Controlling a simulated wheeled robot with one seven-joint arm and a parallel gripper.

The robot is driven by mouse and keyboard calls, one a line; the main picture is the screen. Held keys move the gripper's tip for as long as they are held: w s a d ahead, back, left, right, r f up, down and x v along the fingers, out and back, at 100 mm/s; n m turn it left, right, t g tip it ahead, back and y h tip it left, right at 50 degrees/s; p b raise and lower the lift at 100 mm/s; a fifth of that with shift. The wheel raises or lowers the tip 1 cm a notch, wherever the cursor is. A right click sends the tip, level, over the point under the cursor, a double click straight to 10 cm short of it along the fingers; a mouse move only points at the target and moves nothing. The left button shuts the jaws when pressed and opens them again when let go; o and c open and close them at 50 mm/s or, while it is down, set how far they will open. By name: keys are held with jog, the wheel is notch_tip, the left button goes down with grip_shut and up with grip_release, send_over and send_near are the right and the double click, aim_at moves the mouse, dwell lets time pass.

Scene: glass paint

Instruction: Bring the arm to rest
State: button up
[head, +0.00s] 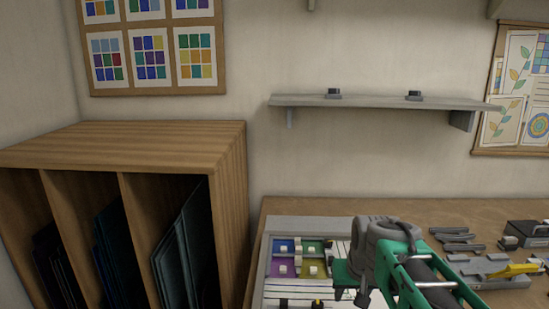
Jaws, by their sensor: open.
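My arm reaches up from the bottom edge in the head view, in grey and green, over the workbench (470,212). My gripper (350,295) is low in the picture, pointing down just right of the colored glass panels. Its fingers are small and partly cut by view, and they stand apart with nothing seen between them. Its lower surroundings are partly hidden by the arm.
A framed panel (272,222) with blue, green, purple and yellow squares lies left of my gripper. Grey tools (456,237) and a yellow-handled tool (513,271) lie right. A wooden rack (130,145) stands left; a wall shelf (385,102) hangs above.

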jog(key=s+a+f, duration=0.1)
jog(key=s+f, duration=0.1)
jog(key=s, duration=0.5)
jog(key=s+a+f, duration=0.1)
jog(key=s+f, duration=0.2)
jog(key=s, duration=0.4)
jog(key=shift+a+n+g, duration=0.4)
jog(key=shift+c, duration=0.6)
dwell(0.8)
